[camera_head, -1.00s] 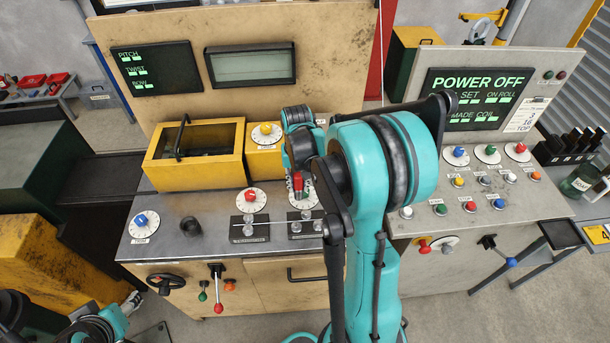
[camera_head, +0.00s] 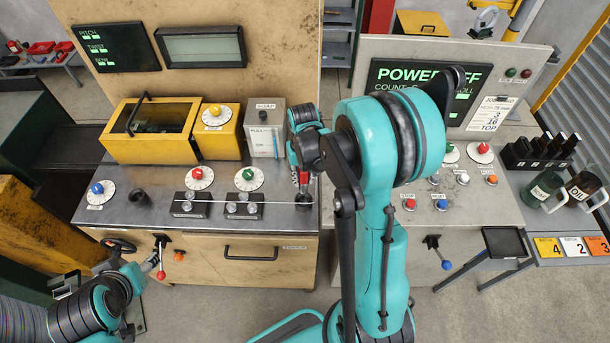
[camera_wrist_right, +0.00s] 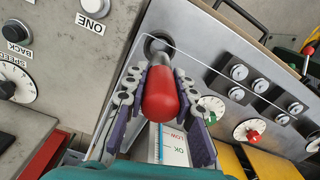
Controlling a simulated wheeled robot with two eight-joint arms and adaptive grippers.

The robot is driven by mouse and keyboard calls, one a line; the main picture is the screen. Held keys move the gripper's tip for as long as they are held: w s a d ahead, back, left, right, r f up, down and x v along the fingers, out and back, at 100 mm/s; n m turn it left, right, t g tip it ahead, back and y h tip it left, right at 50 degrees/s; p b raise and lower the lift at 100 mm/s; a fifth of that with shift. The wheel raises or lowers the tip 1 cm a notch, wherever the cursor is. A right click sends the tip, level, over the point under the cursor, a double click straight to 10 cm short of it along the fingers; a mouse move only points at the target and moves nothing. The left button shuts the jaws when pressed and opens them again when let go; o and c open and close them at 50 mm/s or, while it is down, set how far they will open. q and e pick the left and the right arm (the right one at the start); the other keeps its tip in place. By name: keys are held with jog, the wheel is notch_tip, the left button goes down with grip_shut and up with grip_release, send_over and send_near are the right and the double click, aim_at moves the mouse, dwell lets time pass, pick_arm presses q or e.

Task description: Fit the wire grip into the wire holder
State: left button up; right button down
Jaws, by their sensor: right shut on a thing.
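My right gripper (camera_wrist_right: 157,100) is shut on the red wire grip (camera_wrist_right: 161,93), with its fingers on both sides. In the head view, the red grip (camera_head: 304,179) shows small beside my right arm, at the panel's right end. A thin wire (camera_head: 255,203) runs from it leftward across the roller blocks. Below the grip is a dark round wire holder (camera_head: 304,199); its ring (camera_wrist_right: 147,42) shows around the grip's metal end in the wrist view. I cannot tell how deep that end sits. My left gripper (camera_head: 152,263) is low at the left, beside the red-knobbed lever; its fingers are unclear.
Two roller blocks (camera_head: 190,205) and white dials with coloured knobs stand on the metal panel. Another dark cup (camera_head: 138,198) is at the left. The button console (camera_head: 480,205) is at the right.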

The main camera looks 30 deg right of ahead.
aim_at(303, 193)
jog(key=shift+f+b, duration=2.5)
jog(key=shift+f, duration=0.95)
jog(key=shift+f+b, duration=1.05)
jog(key=shift+b, duration=0.4)
jog(key=c, duration=1.2)
grip_release()
jog(key=shift+o, duration=0.2)
jog(key=shift+r, duration=0.15)
jog(key=shift+r+p, duration=2.9)
jog(key=shift+r, duration=1.05)
